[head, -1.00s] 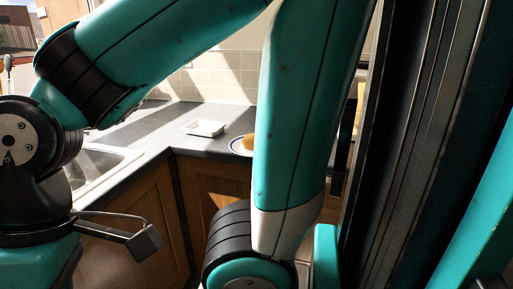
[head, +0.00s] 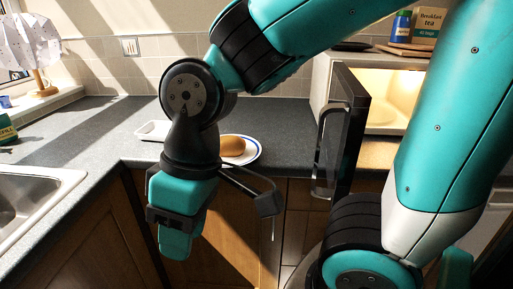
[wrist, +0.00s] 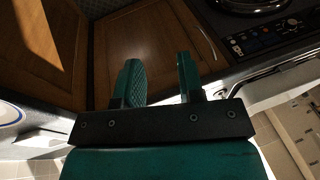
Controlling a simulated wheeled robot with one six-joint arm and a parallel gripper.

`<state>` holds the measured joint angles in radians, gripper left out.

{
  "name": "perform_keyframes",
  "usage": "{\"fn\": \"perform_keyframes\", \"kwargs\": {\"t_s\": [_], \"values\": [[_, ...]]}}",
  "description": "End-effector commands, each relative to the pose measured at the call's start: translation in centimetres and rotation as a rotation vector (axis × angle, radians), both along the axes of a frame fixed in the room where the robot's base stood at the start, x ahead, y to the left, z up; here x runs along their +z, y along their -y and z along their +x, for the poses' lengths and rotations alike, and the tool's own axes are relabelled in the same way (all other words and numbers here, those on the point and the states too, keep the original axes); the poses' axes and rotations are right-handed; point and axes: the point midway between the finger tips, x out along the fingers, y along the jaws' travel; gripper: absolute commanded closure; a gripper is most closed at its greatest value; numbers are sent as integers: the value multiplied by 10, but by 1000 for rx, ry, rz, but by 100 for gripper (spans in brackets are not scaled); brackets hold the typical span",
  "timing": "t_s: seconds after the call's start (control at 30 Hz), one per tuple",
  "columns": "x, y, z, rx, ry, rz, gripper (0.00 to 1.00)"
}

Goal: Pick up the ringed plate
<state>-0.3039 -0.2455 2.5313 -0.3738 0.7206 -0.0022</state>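The ringed plate (head: 257,151) is white with a blue ring near its rim. It sits on the dark grey counter, and a brown rounded bread-like item (head: 232,146) lies on it. My wrist partly hides the plate's left side in the head view. A small part of the plate's rim (wrist: 10,112) shows at the left edge of the wrist view. My gripper (wrist: 160,82) is open, with an empty gap between its two teal fingers. In the head view my gripper (head: 176,245) points down in front of the wooden cabinets, lower than the plate and apart from it.
A white tray (head: 153,130) stands left of the plate. A microwave (head: 392,95) with its dark door (head: 338,135) open stands to the right. The sink (head: 28,195) is at the left. Counter between sink and tray is clear.

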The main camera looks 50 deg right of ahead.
Motion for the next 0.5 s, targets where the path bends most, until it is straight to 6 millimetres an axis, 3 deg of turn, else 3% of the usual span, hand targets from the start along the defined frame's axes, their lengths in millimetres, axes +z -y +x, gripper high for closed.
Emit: {"fn": "perform_keyframes", "kwargs": {"t_s": [0.17, 0.3, 0.5], "values": [[-32, 24, 61, -119, -4, -298, 65], [-55, 50, 111, -210, 77, -645, 65], [-55, 65, 153, -271, 287, -1077, 65]]}}
